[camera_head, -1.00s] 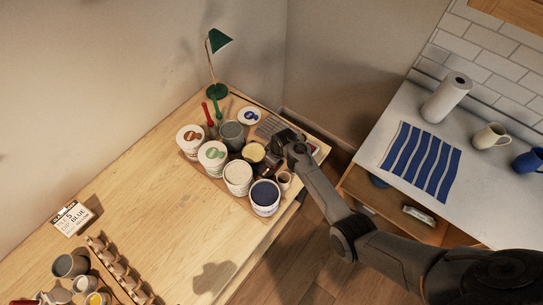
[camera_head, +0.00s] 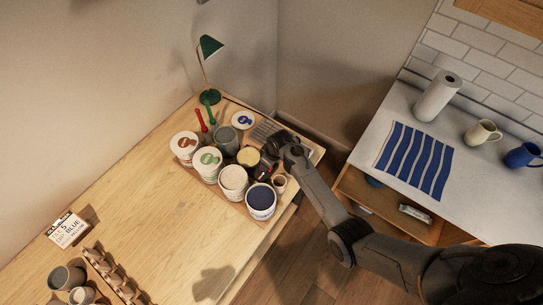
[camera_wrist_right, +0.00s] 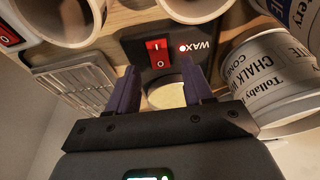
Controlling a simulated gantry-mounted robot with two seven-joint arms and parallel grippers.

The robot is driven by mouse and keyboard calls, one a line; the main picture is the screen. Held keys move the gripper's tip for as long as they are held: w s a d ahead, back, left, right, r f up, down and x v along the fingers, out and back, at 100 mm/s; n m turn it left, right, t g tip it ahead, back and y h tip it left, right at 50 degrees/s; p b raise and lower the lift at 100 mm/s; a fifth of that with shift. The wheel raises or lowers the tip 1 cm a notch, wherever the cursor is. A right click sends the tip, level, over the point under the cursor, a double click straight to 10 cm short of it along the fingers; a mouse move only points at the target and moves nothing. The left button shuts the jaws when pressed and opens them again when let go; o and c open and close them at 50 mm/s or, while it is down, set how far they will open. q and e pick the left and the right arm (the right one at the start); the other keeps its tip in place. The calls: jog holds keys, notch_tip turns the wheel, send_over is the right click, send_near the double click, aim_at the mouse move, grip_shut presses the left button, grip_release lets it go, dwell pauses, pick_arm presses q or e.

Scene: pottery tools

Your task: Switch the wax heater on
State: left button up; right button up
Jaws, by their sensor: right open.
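The wax heater (camera_wrist_right: 150,28) is a black box with "WAX" lettering in the right wrist view. Its red rocker switch (camera_wrist_right: 158,53), marked I and O, sits beside a small red indicator light that looks lit. I cannot tell which side of the rocker is pressed. A round pot of pale yellow wax (camera_head: 248,156) shows in the head view and partly between my fingers in the wrist view. My right gripper (camera_wrist_right: 160,74) is open, its fingertips near the switch, one on each side; contact cannot be told. My left gripper is not in view.
Several glaze tubs (camera_head: 233,178) crowd the heater. Another red switch (camera_wrist_right: 8,36) and a slotted metal grate (camera_wrist_right: 72,80) are at the left of the wrist view. A green lamp (camera_head: 209,97) stands behind. The middle of the wooden table (camera_head: 130,185) is clear.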

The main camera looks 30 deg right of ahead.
jog(key=v, duration=0.9)
jog(key=s+a+r+p, duration=0.2)
jog(key=s+r, duration=0.2)
jog(key=s, duration=0.5)
jog(key=s+a+r+m+p, duration=0.1)
jog(key=s+r, duration=0.3)
jog(key=s, duration=0.5)
jog(key=s+a+r+m+p, duration=0.1)
jog(key=s+a+r+p, duration=0.2)
jog(key=s, duration=0.7)
notch_tip(320, 180, up, 2)
jog(key=shift+a+r+t+h, duration=0.1)
jog(key=shift+a+t+h, duration=0.3)
